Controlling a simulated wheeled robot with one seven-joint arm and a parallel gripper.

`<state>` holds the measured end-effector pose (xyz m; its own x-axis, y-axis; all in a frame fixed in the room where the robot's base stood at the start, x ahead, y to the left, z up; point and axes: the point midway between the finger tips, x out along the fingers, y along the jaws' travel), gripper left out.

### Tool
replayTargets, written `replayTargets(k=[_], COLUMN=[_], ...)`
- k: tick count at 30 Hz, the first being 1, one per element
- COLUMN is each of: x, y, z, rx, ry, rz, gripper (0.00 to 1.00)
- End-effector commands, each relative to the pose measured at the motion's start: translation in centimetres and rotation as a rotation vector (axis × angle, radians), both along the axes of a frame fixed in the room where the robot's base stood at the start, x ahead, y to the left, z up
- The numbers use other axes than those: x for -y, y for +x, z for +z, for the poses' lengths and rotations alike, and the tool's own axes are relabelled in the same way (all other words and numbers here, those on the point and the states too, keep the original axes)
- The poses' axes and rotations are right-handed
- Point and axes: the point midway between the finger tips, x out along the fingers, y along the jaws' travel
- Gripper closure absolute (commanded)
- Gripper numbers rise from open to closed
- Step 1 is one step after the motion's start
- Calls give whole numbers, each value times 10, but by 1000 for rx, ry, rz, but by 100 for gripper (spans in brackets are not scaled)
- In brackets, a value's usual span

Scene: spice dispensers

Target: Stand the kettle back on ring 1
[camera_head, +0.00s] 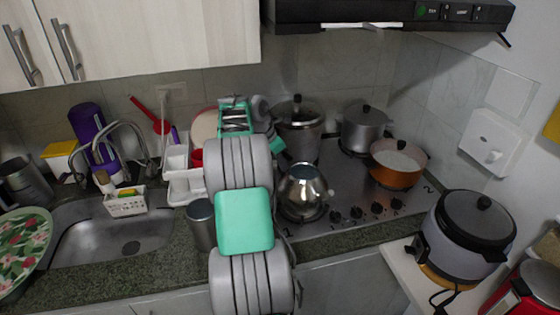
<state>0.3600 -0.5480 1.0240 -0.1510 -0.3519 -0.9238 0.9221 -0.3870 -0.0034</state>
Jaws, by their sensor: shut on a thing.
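The kettle (303,190) is a shiny, rounded silver vessel with a short spout toward the right. It is upright over the front left ring (306,216) of the hob, beside the mark 1 (293,237). I cannot tell whether its base touches the ring. My gripper (281,148) is at the kettle's upper left and shut on it. My arm stands in front, so the fingers and the kettle's handle are mostly hidden.
A tall lidded pot (298,128) and a smaller lidded pot (364,128) stand at the hob's back. An orange pan (397,170) is at the right. A grey canister (201,225) stands left of the hob, near my arm. The range hood (385,14) hangs above.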

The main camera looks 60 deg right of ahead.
Motion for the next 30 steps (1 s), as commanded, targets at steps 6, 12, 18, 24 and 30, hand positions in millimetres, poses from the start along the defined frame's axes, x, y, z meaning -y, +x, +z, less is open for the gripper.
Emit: replayTargets(k=[6, 12, 18, 24, 30], x=[0, 0, 0, -3, -19], y=[0, 0, 0, 2, 9], z=[-3, -3, -3, 20, 62], rx=[0, 0, 0, 2, 3], ry=[0, 0, 0, -3, -2], rz=[0, 0, 0, 1, 0], gripper=[76, 60, 60, 60, 60])
